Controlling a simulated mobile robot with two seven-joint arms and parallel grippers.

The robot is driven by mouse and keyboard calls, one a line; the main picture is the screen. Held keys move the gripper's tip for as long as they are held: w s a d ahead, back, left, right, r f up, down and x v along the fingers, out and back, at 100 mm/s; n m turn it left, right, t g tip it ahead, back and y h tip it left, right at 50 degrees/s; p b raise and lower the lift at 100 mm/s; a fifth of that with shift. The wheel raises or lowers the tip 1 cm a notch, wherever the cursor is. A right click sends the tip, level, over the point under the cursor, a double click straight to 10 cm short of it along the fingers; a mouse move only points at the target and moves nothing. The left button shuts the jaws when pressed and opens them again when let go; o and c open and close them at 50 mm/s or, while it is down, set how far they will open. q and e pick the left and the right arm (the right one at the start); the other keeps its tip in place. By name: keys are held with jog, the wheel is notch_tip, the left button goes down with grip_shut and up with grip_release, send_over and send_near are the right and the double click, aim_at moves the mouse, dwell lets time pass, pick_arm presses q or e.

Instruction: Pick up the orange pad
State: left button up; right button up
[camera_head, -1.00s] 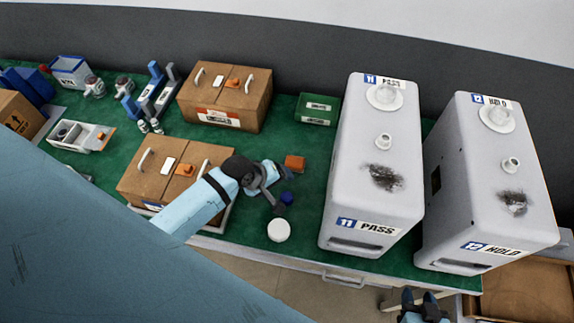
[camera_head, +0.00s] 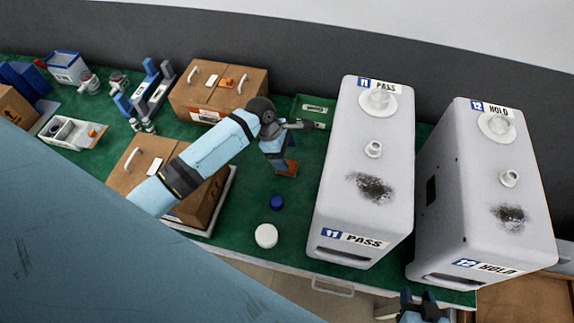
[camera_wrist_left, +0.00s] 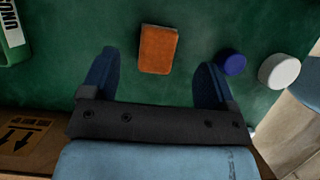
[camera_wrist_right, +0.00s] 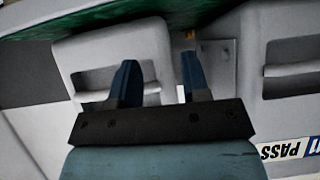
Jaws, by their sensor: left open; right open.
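The orange pad (camera_wrist_left: 158,49) is a small flat block on the green bench top. In the head view the orange pad (camera_head: 287,168) is partly hidden under my left gripper (camera_head: 290,150). In the left wrist view my left gripper (camera_wrist_left: 155,80) is open, with the pad between and just beyond its fingertips, and nothing held. My right gripper (camera_wrist_right: 157,75) is open and empty, low in front of the white canisters; it also shows at the bottom of the head view (camera_head: 422,300).
A blue cap (camera_head: 277,203) and a white round lid (camera_head: 266,236) lie in front of the pad. The PASS canister (camera_head: 365,180) stands to the right, with the HOLD canister (camera_head: 487,200) beyond. A green box (camera_head: 314,111) is behind. A cardboard box (camera_head: 200,205) is left.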

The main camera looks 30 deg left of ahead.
aim_at(291, 166)
pick_arm(q)
jog(key=x, duration=0.6)
jog(key=shift+a+f, duration=0.2)
jog(key=shift+f, duration=0.25)
jog(key=c, duration=1)
